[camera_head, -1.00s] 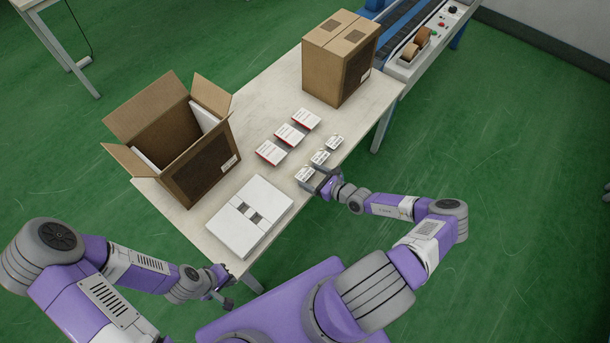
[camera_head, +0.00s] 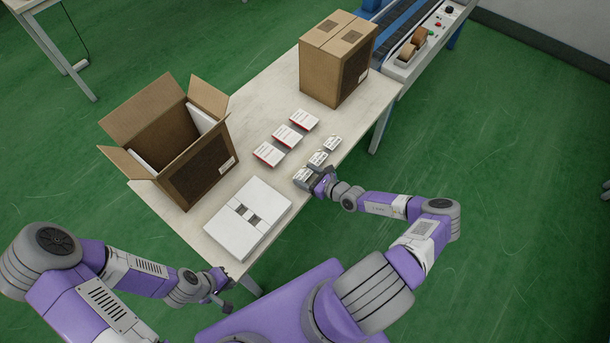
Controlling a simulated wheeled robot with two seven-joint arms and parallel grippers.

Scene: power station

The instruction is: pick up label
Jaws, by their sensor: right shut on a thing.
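Three small white labels with dark print lie in a slanting row near the table's right edge: a near one (camera_head: 302,174), a middle one (camera_head: 317,158) and a far one (camera_head: 332,143). My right gripper (camera_head: 307,182) is low at the table's edge, shut on the near label, which still appears at table height. The fingers partly hide that label's right side. My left gripper (camera_head: 222,293) is off the table's near end, away from the labels. It is too small and dark to tell whether it is open.
Three red-and-white packs (camera_head: 287,136) lie left of the labels. A flat white box (camera_head: 229,233) lies at the table's near end. An open carton (camera_head: 202,172) stands at the left and a closed carton (camera_head: 327,72) at the far end. A conveyor (camera_head: 398,25) stands beyond. Bare tabletop (camera_head: 255,110) lies between the cartons.

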